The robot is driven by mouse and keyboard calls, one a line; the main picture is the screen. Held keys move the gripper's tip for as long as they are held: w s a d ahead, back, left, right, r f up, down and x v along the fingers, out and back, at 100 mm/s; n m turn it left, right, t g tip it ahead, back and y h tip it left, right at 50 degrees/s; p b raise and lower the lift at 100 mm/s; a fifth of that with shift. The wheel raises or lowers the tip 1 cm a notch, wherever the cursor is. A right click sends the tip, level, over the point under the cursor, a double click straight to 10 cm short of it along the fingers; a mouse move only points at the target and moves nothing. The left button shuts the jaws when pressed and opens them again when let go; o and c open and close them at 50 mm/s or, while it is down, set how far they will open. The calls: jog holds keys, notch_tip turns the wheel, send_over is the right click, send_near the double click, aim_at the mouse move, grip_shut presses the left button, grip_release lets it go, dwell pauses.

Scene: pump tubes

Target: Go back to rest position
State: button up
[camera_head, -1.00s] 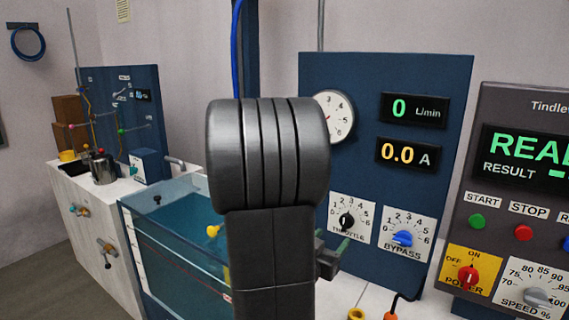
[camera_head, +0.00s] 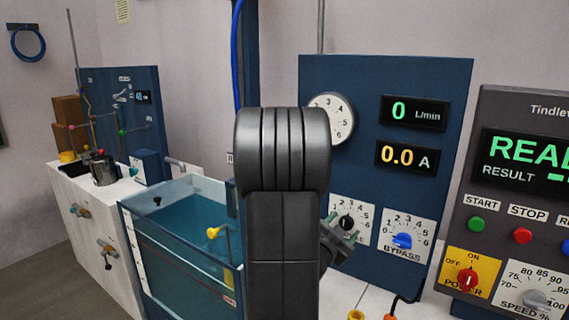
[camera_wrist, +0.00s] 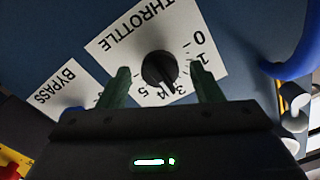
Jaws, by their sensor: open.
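My gripper (camera_wrist: 158,88) is open and empty. In the wrist view its two green fingers stand apart, with the black throttle knob (camera_wrist: 159,69) showing between them on its white dial plate. I cannot tell how far the fingertips are from the knob. In the head view my arm fills the middle, and my gripper (camera_head: 350,238) shows only in part to its right, in front of the throttle dial (camera_head: 347,222). The blue bypass knob (camera_head: 402,241) is to the right of it, and part of the bypass plate (camera_wrist: 62,88) is in the wrist view.
The blue panel (camera_head: 440,75) carries a gauge (camera_head: 335,120) and displays reading 0 L/min and 0.0 A. A water tank (camera_head: 180,235) stands left of my arm. A grey control box (camera_head: 485,200) is at the right. A blue hose (camera_wrist: 290,60) is close by in the wrist view.

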jog(key=b+v, duration=0.1)
jog(key=v, duration=1.2)
jog(key=shift+s+a+b, duration=0.25)
jog(key=shift+s+b, duration=0.05)
